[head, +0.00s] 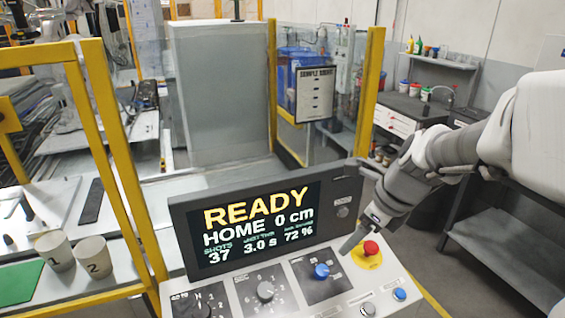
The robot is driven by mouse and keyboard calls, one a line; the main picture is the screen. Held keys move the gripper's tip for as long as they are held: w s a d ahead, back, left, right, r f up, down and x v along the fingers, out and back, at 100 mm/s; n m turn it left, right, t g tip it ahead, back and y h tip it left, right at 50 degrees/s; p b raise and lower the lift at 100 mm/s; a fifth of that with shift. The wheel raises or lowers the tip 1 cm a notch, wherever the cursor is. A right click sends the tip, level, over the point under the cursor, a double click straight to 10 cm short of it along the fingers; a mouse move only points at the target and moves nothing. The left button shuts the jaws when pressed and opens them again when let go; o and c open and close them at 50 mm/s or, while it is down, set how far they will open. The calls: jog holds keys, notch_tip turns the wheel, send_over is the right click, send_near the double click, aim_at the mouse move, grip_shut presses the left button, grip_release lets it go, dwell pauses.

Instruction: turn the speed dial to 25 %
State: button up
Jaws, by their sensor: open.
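A control panel (232,311) stands in front of me, with a display (258,231) reading READY, HOME 0 cm, SHOTS 37, 3.0 s and 72 %. It has a dark knob (208,305) at left, partly cut off below, a grey knob (265,290) in the middle and a blue knob (322,270) at right. Their labels are too small to read, so I cannot tell surely which is the speed dial. My gripper (351,246) is open and empty, pointing down above the panel's right part, beside the red button and apart from the blue knob.
A red mushroom button (371,248) on a yellow base sits close to my gripper. A blue button (400,294) and a grey button (368,309) are at the panel's lower right. Yellow posts (120,180) and two numbered cups (93,257) are left of the panel.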

aim_at(323, 270)
jog(key=b+x, duration=0.4)
jog(key=x, duration=1.3)
jog(key=shift+f, duration=0.25)
grip_shut()
